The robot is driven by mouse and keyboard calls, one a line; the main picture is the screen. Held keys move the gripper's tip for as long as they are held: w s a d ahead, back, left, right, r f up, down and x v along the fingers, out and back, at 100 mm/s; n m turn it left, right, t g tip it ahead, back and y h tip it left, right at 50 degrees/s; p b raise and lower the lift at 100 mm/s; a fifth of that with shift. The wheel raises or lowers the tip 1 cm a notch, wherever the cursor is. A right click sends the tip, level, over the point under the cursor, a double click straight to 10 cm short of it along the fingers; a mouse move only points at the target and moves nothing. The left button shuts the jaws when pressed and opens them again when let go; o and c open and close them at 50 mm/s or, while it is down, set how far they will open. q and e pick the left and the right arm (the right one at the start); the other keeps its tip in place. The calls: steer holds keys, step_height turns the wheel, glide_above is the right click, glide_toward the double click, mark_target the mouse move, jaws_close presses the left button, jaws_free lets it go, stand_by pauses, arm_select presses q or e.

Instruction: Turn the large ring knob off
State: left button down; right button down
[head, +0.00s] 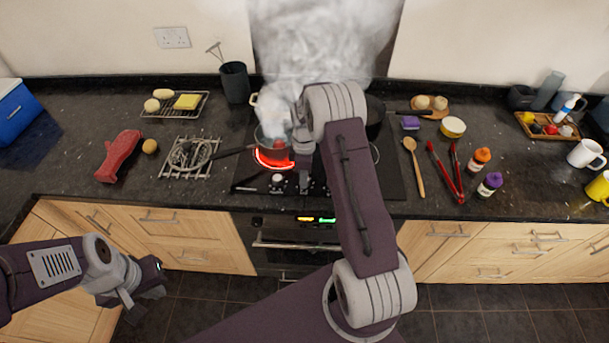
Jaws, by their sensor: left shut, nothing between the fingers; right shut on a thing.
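The hob (380,192) is set in the dark worktop, with a row of small knobs (277,180) along its front edge. One ring (268,163) glows red under a steaming saucepan (270,138). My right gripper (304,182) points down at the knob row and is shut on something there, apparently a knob. The gripper hides it, so I cannot tell which one or how it is turned. My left gripper (147,299) is shut and empty, low in front of the left cabinets.
The saucepan's handle (234,152) points left over the hob's edge toward a wire trivet (187,157). A wooden spoon (414,168) and red tongs (445,172) lie right of the hob. Thick steam rises behind my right arm. The floor in front is clear.

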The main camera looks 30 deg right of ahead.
steer(key=n, duration=0.5)
steer(key=shift+w+r+n+p, duration=0.1)
steer(key=shift+r+n+p, duration=0.05)
steer(key=shift+n+p, duration=0.15)
steer(key=n, duration=0.5)
steer(key=shift+n+h+p, duration=0.3)
steer(key=shift+p, duration=0.1)
steer(key=c, duration=1)
jaws_free()
steer(key=shift+s+a, duration=0.15)
steer(key=shift+s, duration=0.05)
steer(key=shift+c, duration=0.2)
steer(key=shift+w+r, duration=0.1)
steer(key=shift+r, duration=0.15)
step_height(320, 180, up, 8)
steer(key=b, duration=0.1)
steer(key=shift+r, duration=0.2)
steer(key=shift+w, duration=0.15)
